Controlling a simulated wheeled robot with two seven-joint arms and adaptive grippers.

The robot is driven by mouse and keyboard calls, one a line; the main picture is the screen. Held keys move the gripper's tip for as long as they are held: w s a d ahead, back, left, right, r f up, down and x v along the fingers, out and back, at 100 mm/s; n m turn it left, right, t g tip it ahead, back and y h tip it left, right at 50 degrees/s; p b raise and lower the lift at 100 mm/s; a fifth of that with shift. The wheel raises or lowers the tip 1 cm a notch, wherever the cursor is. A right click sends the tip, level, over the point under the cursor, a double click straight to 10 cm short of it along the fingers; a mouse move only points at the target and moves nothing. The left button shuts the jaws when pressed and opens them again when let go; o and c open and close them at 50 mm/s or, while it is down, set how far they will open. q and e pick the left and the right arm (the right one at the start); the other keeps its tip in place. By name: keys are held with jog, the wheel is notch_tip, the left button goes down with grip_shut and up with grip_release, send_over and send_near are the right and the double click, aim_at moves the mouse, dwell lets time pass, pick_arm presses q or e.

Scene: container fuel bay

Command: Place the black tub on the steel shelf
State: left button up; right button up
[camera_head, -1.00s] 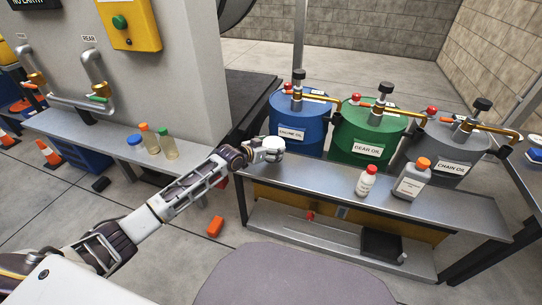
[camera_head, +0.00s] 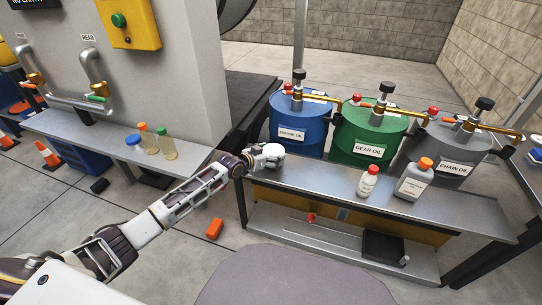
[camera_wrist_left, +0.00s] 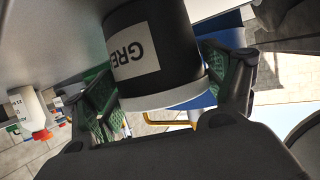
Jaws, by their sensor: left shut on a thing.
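The black tub shows in the left wrist view (camera_wrist_left: 150,45) with a white lid and a label reading "GRE". My left gripper (camera_wrist_left: 168,92) is shut on it, one finger on each side. In the head view my left gripper (camera_head: 262,157) is at the left end of the steel bench top in front of the drums. There only the tub's white lid (camera_head: 273,149) shows clearly. The steel bench top (camera_head: 310,175) lies beneath and beside it; I cannot tell whether the tub touches it. My right gripper is not in view.
A white bottle (camera_head: 367,182) and a grey jug (camera_head: 414,180) stand on the bench's right half. Blue (camera_head: 290,115), green (camera_head: 362,125) and grey (camera_head: 440,145) drums stand behind it. Another steel shelf (camera_head: 110,134) at left holds small bottles. The bench is bare between gripper and white bottle.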

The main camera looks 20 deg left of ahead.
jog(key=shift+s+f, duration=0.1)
pick_arm(q)
jog(key=o, duration=1.2)
jog(key=shift+f, duration=0.1)
jog(key=shift+o, duration=0.2)
jog(key=shift+p+v, duration=0.5)
jog(key=shift+v, duration=0.6)
jog(key=shift+p+v, duration=0.5)
jog(key=shift+v, duration=0.7)
jog(key=p+v, duration=0.2)
jog(key=v, duration=0.5)
jog(key=shift+s+p, duration=0.2)
jog(key=shift+p, duration=0.15)
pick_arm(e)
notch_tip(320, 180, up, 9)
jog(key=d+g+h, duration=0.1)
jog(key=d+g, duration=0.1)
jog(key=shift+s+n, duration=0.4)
pick_arm(q)
jog(key=shift+a, duration=0.1)
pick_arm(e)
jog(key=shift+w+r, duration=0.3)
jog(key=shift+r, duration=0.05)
